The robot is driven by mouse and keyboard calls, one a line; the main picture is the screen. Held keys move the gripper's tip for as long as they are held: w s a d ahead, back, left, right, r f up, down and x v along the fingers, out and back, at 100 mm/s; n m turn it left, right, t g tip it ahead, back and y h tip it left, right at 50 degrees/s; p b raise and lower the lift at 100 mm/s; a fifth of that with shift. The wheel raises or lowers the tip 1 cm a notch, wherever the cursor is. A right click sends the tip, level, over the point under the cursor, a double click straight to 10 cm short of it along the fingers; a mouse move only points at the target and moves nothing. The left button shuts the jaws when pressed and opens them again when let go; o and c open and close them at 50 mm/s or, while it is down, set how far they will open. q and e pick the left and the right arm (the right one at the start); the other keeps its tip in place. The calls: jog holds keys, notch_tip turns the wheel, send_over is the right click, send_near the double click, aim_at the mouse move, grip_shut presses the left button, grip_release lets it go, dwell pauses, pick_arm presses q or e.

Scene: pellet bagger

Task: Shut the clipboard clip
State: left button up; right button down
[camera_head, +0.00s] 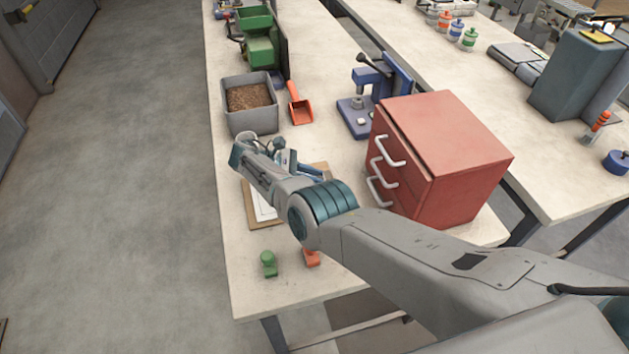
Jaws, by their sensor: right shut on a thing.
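The clipboard (250,211), a brown board with white paper on it, lies flat on the pale bench to the left of the red drawer cabinet. My right arm reaches in from the right across it. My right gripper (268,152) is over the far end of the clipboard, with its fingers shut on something. The clip is hidden behind the gripper, so its angle cannot be told. The thing held is most likely the clip, but the contact does not show. My left gripper is not in view.
A grey bin of brown pellets (235,116) and an orange scoop (301,110) are just beyond the gripper. The red drawer cabinet (468,148) stands close to my arm. A green stamp (268,263) and an orange one (312,258) stand near the front edge.

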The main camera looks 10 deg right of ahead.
dwell(0.3)
jog(key=c, duration=1.3)
grip_release()
jog(key=shift+a, duration=0.1)
